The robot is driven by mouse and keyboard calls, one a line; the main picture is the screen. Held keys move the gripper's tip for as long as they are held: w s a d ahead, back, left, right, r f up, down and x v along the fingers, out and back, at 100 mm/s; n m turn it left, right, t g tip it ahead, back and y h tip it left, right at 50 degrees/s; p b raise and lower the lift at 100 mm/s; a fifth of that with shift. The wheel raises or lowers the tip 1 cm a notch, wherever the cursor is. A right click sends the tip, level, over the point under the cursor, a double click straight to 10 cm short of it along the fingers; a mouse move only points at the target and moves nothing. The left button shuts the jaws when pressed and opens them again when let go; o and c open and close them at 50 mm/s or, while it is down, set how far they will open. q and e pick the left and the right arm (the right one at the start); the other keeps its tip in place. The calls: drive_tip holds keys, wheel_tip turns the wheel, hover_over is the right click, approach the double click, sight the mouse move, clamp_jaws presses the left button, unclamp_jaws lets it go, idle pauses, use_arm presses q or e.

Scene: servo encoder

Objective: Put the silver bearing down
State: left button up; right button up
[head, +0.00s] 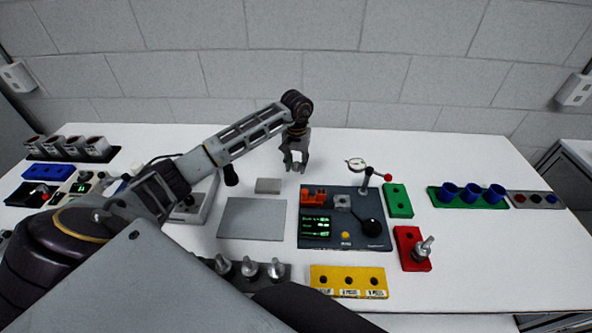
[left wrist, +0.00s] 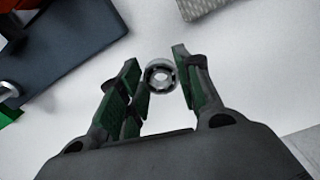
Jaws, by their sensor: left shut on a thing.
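The silver bearing (left wrist: 161,75), a small ring with a dark inner band, shows in the left wrist view between the fingertips of my left gripper (head: 296,163). The gripper is shut on it, with its green-padded fingers on either side. My right gripper is not in view.
A dark panel (head: 345,236) with a green display lies in front of the gripper. A grey plate (head: 252,218) and small grey block (head: 268,186) lie left of it. The table behind is clear.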

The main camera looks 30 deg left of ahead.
sight(296, 177)
use_arm(q)
drive_tip(key=shift+f+p, duration=0.3)
drive_tip(key=shift+f, duration=1.6)
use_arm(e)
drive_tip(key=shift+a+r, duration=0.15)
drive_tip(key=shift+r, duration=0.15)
use_arm(q)
drive_tip(key=shift+f, duration=0.15)
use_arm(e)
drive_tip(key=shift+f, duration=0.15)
use_arm(q)
drive_tip(key=o, duration=1)
drive_tip(key=shift+o, duration=0.6)
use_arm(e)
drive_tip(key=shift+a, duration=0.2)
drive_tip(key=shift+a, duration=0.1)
use_arm(q)
drive_tip(key=shift+r, duration=0.2)
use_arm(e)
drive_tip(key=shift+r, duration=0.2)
